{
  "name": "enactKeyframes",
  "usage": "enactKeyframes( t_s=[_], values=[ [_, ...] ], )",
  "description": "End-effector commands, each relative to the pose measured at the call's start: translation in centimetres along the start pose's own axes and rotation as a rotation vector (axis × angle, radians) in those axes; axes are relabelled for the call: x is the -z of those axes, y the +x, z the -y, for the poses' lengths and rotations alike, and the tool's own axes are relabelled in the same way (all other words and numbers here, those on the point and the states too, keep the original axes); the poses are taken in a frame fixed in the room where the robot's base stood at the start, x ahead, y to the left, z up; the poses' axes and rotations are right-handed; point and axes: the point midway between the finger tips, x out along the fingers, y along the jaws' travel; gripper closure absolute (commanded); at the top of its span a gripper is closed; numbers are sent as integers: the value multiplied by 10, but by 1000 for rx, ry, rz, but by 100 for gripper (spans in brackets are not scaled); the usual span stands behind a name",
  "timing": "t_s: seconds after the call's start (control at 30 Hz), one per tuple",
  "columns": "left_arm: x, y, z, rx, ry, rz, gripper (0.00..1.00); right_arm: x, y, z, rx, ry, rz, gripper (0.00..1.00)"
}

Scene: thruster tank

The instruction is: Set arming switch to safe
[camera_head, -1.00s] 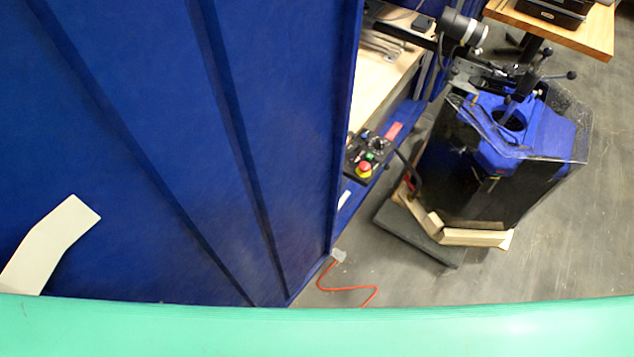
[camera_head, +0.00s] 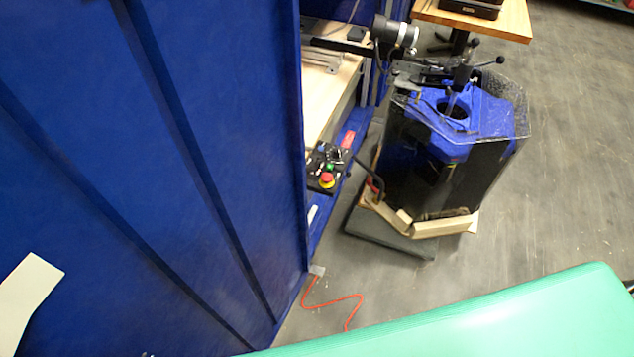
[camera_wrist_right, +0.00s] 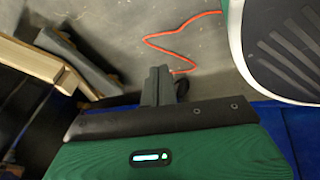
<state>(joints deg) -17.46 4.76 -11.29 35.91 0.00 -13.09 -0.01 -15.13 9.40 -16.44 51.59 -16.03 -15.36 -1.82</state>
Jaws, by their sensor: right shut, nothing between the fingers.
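A black control box (camera_head: 326,167) with a red emergency button (camera_head: 327,179), a green button and dark knobs is fixed at the blue bench, beyond the edge of the blue panel. The arming switch cannot be told apart from the other small controls at this size. My right gripper (camera_wrist_right: 157,78) shows in the right wrist view with its fingers shut and empty, over the grey floor and away from the control box. Neither gripper shows in the head view.
A tall blue panel (camera_head: 200,150) fills the left. A blue-and-black tank (camera_head: 440,160) on a dark base with wooden blocks (camera_head: 440,226) stands right of the bench. An orange cable (camera_head: 335,302) lies on the floor. Open floor (camera_head: 575,150) is at the right.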

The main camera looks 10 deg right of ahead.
Motion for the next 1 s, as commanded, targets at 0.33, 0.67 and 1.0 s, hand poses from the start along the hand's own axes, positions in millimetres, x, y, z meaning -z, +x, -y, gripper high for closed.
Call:
enactKeyframes(
  t_s=[0.33,0.67,1.0],
  values=[
    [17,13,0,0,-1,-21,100,210,-74,-116,-368,-582,-331,100],
    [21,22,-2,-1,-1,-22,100,351,-219,-147,-786,-961,-569,100],
    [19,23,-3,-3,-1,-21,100,387,-285,-146,-959,-1063,-645,100]
  ],
)
